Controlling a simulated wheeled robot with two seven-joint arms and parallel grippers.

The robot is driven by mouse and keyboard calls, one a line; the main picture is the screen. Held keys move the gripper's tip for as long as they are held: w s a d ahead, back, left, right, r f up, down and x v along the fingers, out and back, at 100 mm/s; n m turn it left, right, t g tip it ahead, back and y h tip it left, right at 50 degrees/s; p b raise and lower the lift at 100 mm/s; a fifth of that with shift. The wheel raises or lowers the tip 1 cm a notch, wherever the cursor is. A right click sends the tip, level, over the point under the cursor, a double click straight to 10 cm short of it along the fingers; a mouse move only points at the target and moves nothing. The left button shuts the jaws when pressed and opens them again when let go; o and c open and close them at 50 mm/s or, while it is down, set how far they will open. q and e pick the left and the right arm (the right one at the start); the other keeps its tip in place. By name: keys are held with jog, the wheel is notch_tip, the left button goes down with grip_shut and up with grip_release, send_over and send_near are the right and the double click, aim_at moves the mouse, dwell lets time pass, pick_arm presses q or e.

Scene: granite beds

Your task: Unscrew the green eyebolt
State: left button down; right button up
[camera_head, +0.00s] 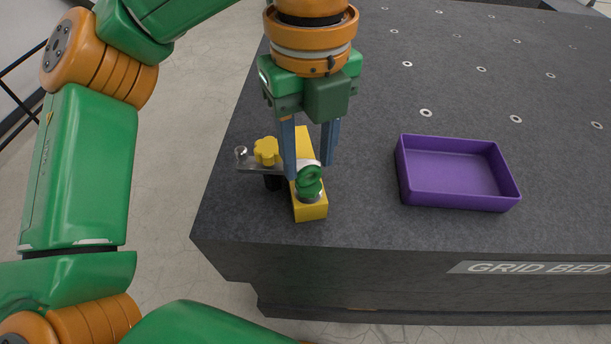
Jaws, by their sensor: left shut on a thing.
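The green eyebolt (309,181) stands in a yellow block (311,211) near the left front corner of the granite bed. Its ring shows between and just in front of the blue-grey fingers of my left gripper (309,172). The gripper points down from above, with one finger on each side of the eyebolt, and is shut on it. The exact contact is partly hidden by the near finger. A pale round part shows behind the ring. My right gripper is not in view.
A yellow star knob (266,151) and a metal arm with a ball end (241,153) sit left of the block. An empty purple tray (457,172) lies to the right. The dark granite bed (370,215) is clear between block and tray. Its front edge is close.

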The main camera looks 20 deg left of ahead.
aim_at(308, 166)
pick_arm(q)
jog(key=shift+r+p, duration=2.4)
jog(key=shift+r, duration=0.3)
jog(key=shift+f, duration=0.15)
